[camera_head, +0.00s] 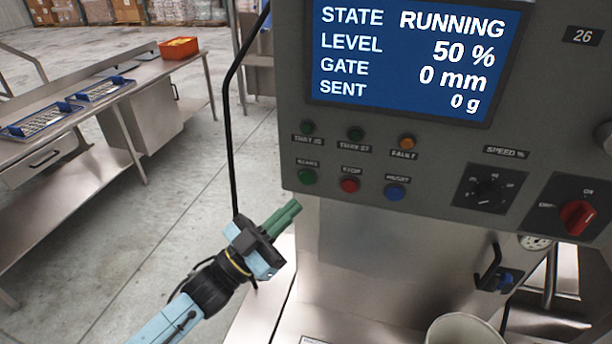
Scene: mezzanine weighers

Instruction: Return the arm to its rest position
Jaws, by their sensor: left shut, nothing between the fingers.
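My left gripper (287,215) has two green fingers held together with nothing between them. Its light-blue and black arm comes in from the lower left. The fingers point up and to the right, below the left corner of the grey control panel (420,150). The panel's screen (410,60) reads state running, level 50 %, gate 0 mm, sent 0 g. Below it are green (307,177), red (350,185) and blue (395,192) buttons, with an orange fault lamp (407,142) lit above. My right gripper is not in view.
A red rotary switch (577,217) and a speed dial (488,192) sit at the panel's right. A pale round container (464,331) stands at the bottom right. A steel bench (75,95) with blue trays and an orange bin (179,47) stands at the left. Open floor lies between.

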